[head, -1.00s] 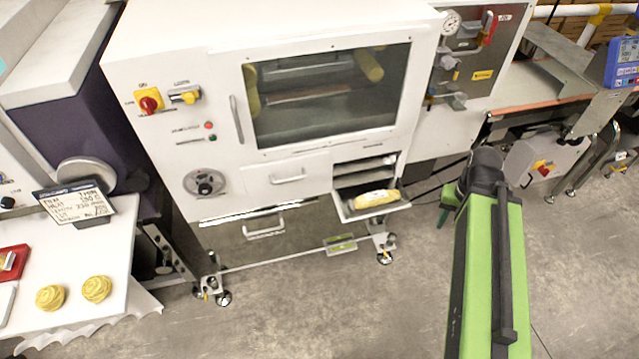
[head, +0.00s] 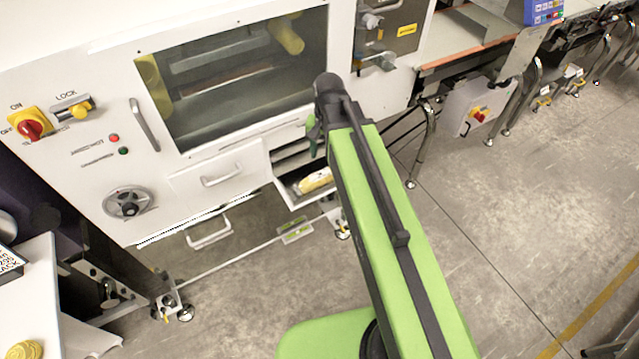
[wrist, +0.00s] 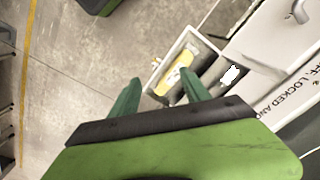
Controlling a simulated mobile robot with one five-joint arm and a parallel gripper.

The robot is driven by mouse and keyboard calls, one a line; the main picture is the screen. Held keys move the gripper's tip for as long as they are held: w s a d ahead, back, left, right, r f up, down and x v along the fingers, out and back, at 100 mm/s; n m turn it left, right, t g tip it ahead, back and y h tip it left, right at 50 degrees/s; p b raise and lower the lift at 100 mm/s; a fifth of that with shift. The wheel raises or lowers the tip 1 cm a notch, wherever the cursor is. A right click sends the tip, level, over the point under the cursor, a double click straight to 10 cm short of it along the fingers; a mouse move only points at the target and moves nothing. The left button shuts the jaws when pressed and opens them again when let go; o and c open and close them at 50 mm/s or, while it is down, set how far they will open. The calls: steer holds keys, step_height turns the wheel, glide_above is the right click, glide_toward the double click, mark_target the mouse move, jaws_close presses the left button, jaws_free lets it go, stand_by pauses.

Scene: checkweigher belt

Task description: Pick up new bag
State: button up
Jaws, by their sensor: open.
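A yellow and white bag (head: 315,180) lies in the open chute tray (head: 297,202) at the lower right of the white machine. My arm partly covers the tray's right side in the head view. In the wrist view the bag (wrist: 174,74) lies in the same tray, beyond my two green fingers. My gripper (wrist: 160,77) is open and empty, apart from the bag. In the head view only a little dark green of my gripper shows beside the arm's end.
The white machine (head: 75,165) has a window, a drawer handle (head: 221,181) and knobs close to my arm. A conveyor (head: 470,45) with metal legs runs off at the upper right. A white table (head: 40,300) stands at the lower left.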

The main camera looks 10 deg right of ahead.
mark_target(320, 174)
steer(key=w+f+m+b, duration=0.6)
steer(key=w+f+m, duration=0.2)
steer(key=w+m, duration=0.1)
steer(key=f+b, duration=0.5)
steer(key=f, duration=0.1)
steer(key=f+b, duration=0.6)
steer(key=w+f+b, duration=0.1)
steer(key=f+b, duration=0.4)
steer(key=b, duration=0.1)
steer(key=shift+d+f, duration=0.1)
steer(key=shift+f, duration=0.3)
steer(key=shift+r, duration=0.2)
jaws_close()
steer(key=shift+r, duration=0.1)
